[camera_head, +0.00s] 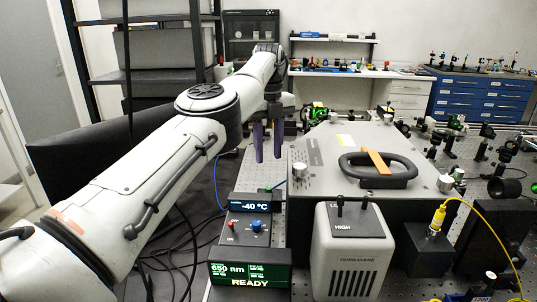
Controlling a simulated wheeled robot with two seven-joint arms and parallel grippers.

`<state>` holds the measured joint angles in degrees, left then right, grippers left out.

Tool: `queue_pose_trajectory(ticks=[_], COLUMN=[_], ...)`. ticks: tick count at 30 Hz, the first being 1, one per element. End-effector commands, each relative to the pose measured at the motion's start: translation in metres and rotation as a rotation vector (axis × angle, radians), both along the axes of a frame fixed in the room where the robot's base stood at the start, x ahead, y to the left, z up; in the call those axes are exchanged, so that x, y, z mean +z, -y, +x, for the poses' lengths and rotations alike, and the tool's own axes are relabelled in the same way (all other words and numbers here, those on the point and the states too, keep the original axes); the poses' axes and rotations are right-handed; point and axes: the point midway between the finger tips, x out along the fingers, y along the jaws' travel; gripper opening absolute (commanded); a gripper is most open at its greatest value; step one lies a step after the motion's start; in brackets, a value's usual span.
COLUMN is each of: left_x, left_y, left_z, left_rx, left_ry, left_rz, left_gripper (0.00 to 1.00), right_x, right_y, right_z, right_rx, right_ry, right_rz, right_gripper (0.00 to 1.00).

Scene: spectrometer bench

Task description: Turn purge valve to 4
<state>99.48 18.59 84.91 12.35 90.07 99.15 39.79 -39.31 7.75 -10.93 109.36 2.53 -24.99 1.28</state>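No part in view carries a readable purge valve label or a number 4, so I cannot tell which one is the valve. A large black ring-like handle (347,165) with an orange bar (377,162) across it lies on top of the grey spectrometer box (325,150). Silver knobs (300,171) sit at the box's corners. My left gripper (268,157) hangs fingers down just left of the box's left edge. Its two purple fingers are apart, with nothing visible between them. It does not appear to touch anything. My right gripper is out of view.
A yellow cable (462,201) arches at right. Optics crowd the right side.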

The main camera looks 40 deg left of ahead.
Motion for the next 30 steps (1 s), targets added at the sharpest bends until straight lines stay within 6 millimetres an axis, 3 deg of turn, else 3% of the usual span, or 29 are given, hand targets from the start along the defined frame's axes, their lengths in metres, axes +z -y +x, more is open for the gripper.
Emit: queue_pose_trajectory(ticks=[7, 15, 19, 23, 30], left_x=[-0.001, -0.002, -0.005, -0.02, -0.062], left_y=[0.0, 0.0, 0.001, 0.001, 0.001], left_z=[0.0, -0.001, 0.0, 0.0, -0.001], left_rx=[0.034, 0.432, 0.521, 0.527, 0.524], left_ry=[-0.001, -0.002, -0.001, -0.003, -0.005], left_rz=[0.0, 0.002, 0.0, -0.001, 0.001], left_gripper=[0.34, 0.34, 0.34, 0.34, 0.34], right_x=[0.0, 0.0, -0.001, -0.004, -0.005], right_y=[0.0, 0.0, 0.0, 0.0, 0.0], right_z=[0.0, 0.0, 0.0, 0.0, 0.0], right_rx=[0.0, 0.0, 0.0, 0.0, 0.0], right_ry=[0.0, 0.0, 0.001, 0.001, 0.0], right_rz=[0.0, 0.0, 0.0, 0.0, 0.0], right_gripper=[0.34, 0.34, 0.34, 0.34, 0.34])
